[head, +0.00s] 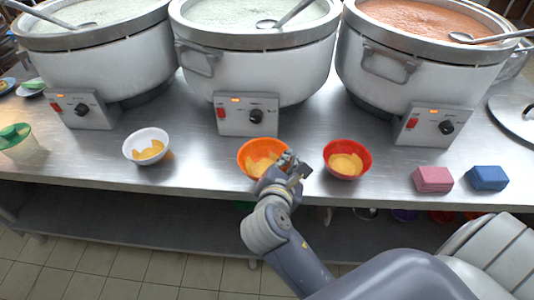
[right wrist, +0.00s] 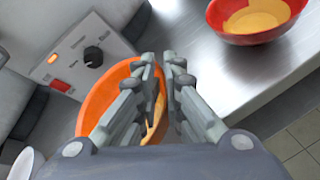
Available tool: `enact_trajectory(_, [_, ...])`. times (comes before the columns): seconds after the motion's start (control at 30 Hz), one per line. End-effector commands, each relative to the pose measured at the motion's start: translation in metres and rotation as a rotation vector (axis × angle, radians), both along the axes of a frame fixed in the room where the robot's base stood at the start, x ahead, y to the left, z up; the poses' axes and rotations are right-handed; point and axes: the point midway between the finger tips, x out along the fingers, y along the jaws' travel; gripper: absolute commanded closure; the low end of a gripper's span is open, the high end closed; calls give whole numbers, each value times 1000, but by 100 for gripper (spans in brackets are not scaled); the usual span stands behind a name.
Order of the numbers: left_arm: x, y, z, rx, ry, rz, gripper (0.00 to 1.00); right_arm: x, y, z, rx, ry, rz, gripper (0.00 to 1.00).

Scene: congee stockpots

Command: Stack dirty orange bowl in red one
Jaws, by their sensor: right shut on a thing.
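The orange bowl (head: 250,148) with yellowish residue inside stands on the steel counter near its front edge, in front of the middle pot. My right gripper (head: 290,163) is shut on its right rim. In the right wrist view the fingers (right wrist: 165,65) close over the rim of the orange bowl (right wrist: 97,97). The red bowl (head: 347,174), also with yellowish residue, stands a little to the right, apart from the gripper. It also shows at the top right of the right wrist view (right wrist: 258,38). My left gripper is not in view.
A white bowl (head: 147,160) with similar residue stands to the left. A pink sponge (head: 432,179) and a blue sponge (head: 487,178) lie to the right. Three large pots with control boxes line the back. The counter (head: 205,165) is clear between the white and orange bowls.

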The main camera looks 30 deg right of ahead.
Motion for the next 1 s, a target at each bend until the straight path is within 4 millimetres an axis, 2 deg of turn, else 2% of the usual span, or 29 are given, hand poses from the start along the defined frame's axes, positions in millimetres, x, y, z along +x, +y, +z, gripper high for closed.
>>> enact_trajectory(0.03, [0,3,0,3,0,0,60,13,6,0,1,-3,0,100])
enact_trajectory(0.2, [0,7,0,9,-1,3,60,50,21,-4,1,-3,0,100])
enact_trajectory(0.4, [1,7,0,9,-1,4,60,74,31,-7,0,-1,1,100])
enact_trajectory(0.57, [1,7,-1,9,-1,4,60,77,32,-14,0,2,0,100])
enact_trajectory(0.8, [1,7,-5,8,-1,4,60,76,32,-43,-1,2,2,100])
enact_trajectory(1.0, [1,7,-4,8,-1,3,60,76,32,-43,0,0,2,100])
